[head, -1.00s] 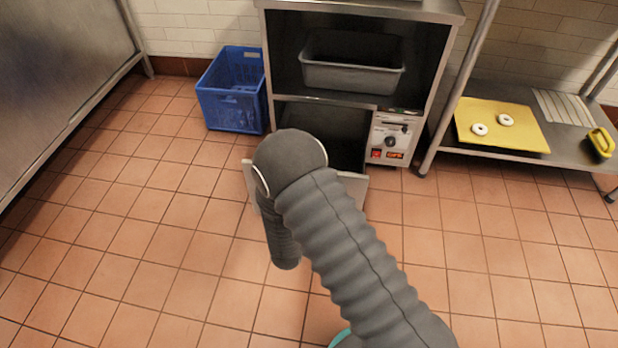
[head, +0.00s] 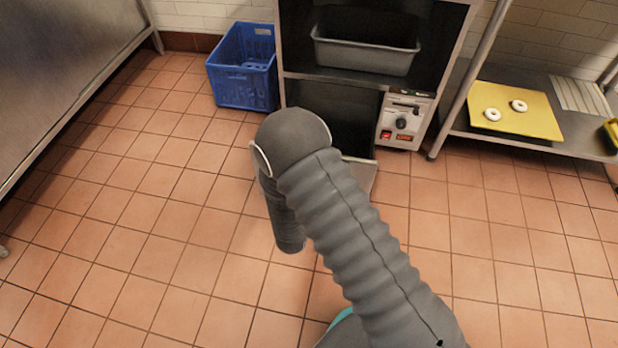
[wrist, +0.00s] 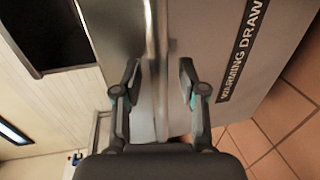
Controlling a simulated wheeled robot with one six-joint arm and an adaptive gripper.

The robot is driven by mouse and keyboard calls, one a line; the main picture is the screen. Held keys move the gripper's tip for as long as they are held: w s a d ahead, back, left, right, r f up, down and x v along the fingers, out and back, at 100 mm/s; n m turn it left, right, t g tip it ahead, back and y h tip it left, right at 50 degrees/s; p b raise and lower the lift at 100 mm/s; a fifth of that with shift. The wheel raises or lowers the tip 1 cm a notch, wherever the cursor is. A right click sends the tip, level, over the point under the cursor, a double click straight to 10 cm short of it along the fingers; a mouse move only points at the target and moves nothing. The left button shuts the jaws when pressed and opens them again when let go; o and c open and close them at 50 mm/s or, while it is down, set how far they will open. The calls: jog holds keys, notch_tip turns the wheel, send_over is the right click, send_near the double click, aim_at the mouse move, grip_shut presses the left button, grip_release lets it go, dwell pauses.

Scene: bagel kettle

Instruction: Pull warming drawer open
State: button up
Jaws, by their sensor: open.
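The warming drawer's front (head: 361,178) stands out from the cabinet's lower bay in the head view, mostly hidden behind my arm. In the wrist view, its grey front panel (wrist: 275,60) carries a black "WARMING DRAWER" label (wrist: 241,50). A shiny metal bar or edge (wrist: 155,100) of the drawer runs up the middle of the wrist view. My gripper (wrist: 160,75) is open, one finger on each side of this bar. I cannot tell whether either finger touches it. The gripper is hidden behind my arm in the head view.
The cabinet holds a grey tub (head: 366,50) above the dark lower bay, with a control panel (head: 403,122) at its right. A blue crate (head: 245,85) stands left of it. A shelf at right bears a yellow board (head: 515,122) with two bagels. The tiled floor is clear.

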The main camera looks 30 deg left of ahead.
jog(key=v, duration=1.2)
jog(key=shift+f, duration=0.1)
